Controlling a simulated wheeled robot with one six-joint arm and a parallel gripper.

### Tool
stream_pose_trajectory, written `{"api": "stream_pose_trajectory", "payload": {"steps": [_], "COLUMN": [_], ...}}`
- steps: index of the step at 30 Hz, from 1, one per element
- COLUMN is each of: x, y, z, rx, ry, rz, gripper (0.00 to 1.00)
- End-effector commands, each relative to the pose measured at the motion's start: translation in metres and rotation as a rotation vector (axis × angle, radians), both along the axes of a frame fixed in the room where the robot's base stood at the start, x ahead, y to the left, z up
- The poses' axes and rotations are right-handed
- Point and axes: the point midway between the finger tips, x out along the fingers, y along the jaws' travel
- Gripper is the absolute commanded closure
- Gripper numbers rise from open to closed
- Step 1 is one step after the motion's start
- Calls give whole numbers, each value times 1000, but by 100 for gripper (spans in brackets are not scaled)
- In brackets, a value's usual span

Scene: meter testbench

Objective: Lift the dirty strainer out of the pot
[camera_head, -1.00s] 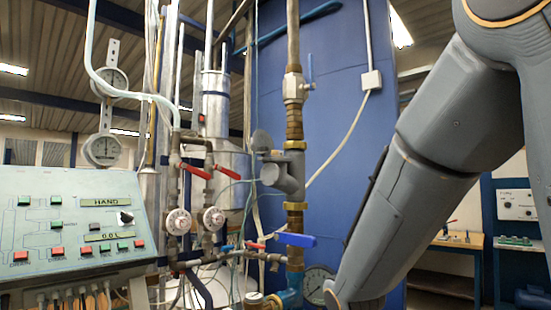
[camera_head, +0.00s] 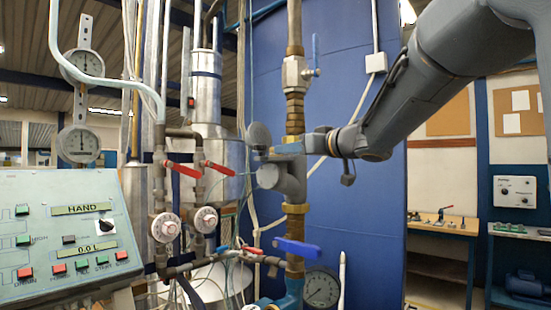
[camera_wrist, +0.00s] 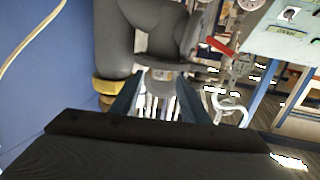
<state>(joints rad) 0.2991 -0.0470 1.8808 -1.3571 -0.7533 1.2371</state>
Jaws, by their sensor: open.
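The pot appears to be the dark grey angled fitting (camera_head: 290,180) on the vertical brass pipe in the head view. A round grey disc (camera_head: 258,136), apparently its lid, stands at its upper left. My gripper (camera_head: 285,149) is at the top of the pot, with its light blue fingers pointing left. In the wrist view the grey pot (camera_wrist: 152,58) fills the upper middle, beyond the open fingers (camera_wrist: 160,98). I cannot make out the dirty strainer, nor whether the fingers touch anything.
A blue-handled valve (camera_head: 297,247) and a pressure gauge (camera_head: 321,288) sit below the pot. Red valve levers (camera_head: 182,169) and a control panel (camera_head: 70,240) are at left. A blue wall (camera_head: 350,215) is close behind. A workbench (camera_head: 440,229) stands at right.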

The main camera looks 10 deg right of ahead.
Motion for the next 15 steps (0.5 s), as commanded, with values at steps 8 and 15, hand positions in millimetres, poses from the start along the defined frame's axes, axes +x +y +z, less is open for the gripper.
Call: {"api": "stream_pose_trajectory", "payload": {"steps": [8, 15], "x": [27, 56], "y": [14, 28], "z": [0, 0], "rx": [0, 0], "ry": [2, 1], "rz": [0, 0], "gripper": [58, 58]}}
